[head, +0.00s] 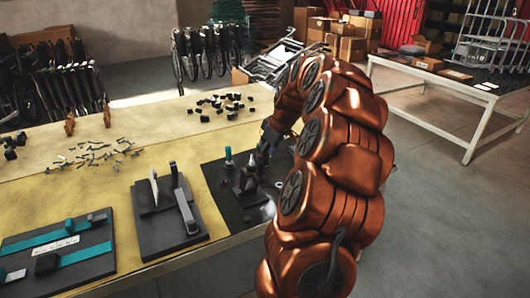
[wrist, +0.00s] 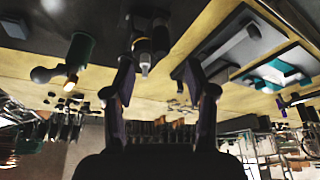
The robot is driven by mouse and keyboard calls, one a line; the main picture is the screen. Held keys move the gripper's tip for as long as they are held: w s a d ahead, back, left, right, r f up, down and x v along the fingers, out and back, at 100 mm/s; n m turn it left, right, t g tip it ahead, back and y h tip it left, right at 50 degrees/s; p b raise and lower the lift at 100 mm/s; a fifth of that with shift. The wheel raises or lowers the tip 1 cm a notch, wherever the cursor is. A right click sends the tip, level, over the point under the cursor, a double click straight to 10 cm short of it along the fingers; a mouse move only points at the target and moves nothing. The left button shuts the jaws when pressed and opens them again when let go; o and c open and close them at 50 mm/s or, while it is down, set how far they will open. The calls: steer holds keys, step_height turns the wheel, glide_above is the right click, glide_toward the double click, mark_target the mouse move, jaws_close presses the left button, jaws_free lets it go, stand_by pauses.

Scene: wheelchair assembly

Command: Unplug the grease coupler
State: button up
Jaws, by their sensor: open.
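My gripper (head: 266,146) is over the dark mat (head: 224,193) near the table's right end, beside a dark upright fixture (head: 247,183). In the wrist view, my gripper (wrist: 158,64) is open, its two dark fingers apart. A dark fitting with a pale metal tip (wrist: 144,62) shows between and beyond the fingertips; this may be the grease coupler, but I cannot tell for sure. I see no contact between it and the fingers. A teal cylinder (head: 228,156) stands on the mat; it also shows left of the fingers in the wrist view (wrist: 80,48).
A dark tray with upright parts (head: 150,228) and a board with teal strips (head: 70,262) lie left of the mat. Small loose parts (head: 92,153) and black pieces (head: 222,104) are scattered on the yellow table. A white-framed table (head: 455,92) stands back right, with open floor between.

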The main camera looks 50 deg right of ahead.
mark_target(259, 167)
steer(key=shift+p+x, duration=1)
steer(key=shift+x, duration=2.5)
jaws_close()
steer(key=shift+r, duration=0.15)
steer(key=shift+r, duration=1.1)
steer(key=shift+r, duration=0.15)
steer(key=shift+r, duration=2.4)
